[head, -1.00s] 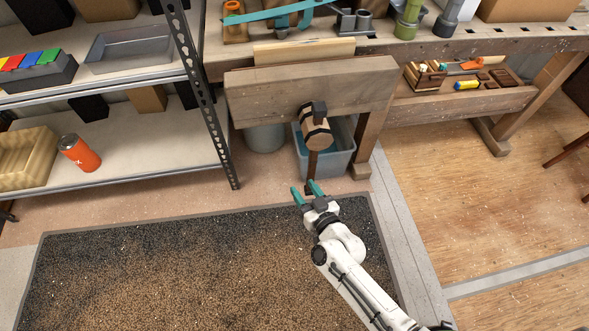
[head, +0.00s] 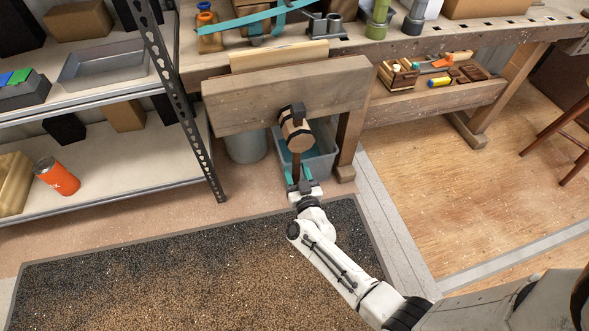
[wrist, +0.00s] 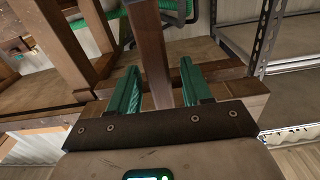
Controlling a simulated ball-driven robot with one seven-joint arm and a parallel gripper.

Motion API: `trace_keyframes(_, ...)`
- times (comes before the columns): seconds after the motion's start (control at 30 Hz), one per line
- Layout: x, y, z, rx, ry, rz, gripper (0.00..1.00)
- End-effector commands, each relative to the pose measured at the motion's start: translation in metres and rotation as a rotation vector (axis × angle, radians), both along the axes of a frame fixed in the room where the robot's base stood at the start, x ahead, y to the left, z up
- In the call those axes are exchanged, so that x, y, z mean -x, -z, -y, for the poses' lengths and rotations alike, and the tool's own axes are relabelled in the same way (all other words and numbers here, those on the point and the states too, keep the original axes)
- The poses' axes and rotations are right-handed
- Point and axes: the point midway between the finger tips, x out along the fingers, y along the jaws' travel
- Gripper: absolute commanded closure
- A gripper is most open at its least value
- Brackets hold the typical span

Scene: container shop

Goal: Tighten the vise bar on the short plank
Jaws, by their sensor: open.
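The short plank (head: 278,56) is a pale board standing upright behind the vise's wide wooden front jaw (head: 285,97), against the workbench. A round wooden hub (head: 298,138) with dark bands sticks out of that jaw. The vise bar (head: 296,160) is a dark wooden rod hanging about straight down from the hub. My gripper (head: 297,175) is open, its teal fingers on either side of the bar's lower part. In the wrist view the bar (wrist: 150,45) runs between the fingers (wrist: 160,75), with gaps visible; its far part leaves the picture.
A blue-grey bin (head: 318,160) and a grey bucket (head: 246,145) stand behind the bar under the bench. A metal shelf post (head: 180,100) rises on the left. A bench leg (head: 350,140) stands on the right. The speckled mat (head: 200,265) in front is clear.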

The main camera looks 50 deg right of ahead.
Motion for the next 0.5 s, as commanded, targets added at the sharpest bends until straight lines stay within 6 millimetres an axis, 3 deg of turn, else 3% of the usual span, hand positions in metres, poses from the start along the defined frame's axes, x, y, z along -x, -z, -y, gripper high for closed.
trace_keyframes(0.2,-0.015,0.001,0.010,0.000,0.000,0.000,0.51)
trace_keyframes(0.5,-0.017,0.000,0.011,0.000,-0.001,0.000,0.51)
